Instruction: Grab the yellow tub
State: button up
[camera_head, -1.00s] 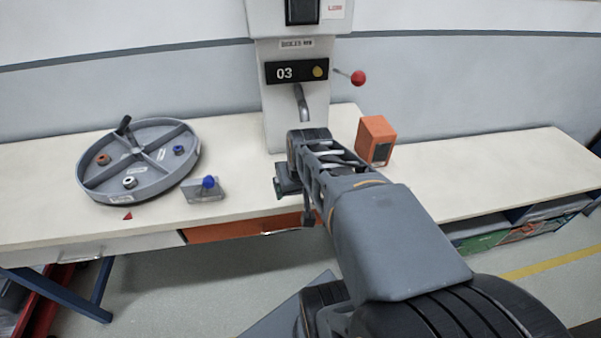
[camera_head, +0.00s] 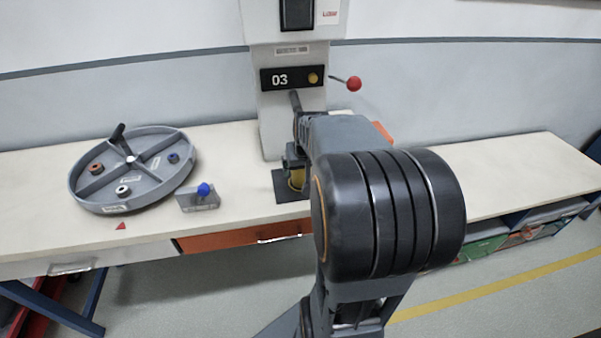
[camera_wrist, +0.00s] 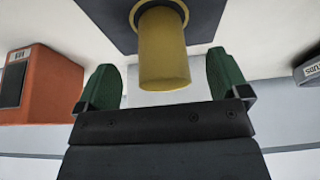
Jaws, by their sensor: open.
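The yellow tub (camera_wrist: 163,52) stands on a dark square plate in the wrist view. It is a plain yellow cylinder with a paler rim at its far end. My gripper (camera_wrist: 170,85) has its two green fingers apart, one on each side of the tub, with gaps visible on both sides. In the head view, a small part of the yellow tub (camera_head: 297,178) shows below the machine spout. My gripper (camera_head: 292,160) is there too, mostly hidden behind my arm.
The white machine marked 03 (camera_head: 270,110) stands behind, with a red-knobbed lever (camera_head: 353,83). An orange box (camera_wrist: 45,85) is beside the gripper; my arm mostly hides it in the head view. A grey divided wheel tray (camera_head: 90,201) and a blue-knobbed block (camera_head: 199,198) lie left.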

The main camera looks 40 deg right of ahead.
jog(key=w+f, duration=0.1)
jog(key=w+d, duration=0.1)
jog(key=w, duration=0.1)
jog(key=shift+d+f, duration=0.2)
jog(key=shift+f, duration=0.15)
jog(key=shift+w+d+f, duration=0.1)
jog(key=shift+w+f, duration=0.1)
jog(key=shift+f, duration=0.4)
jog(key=c, duration=1.1)
jog(key=shift+r, duration=0.1)
jog(key=shift+c, duration=0.2)
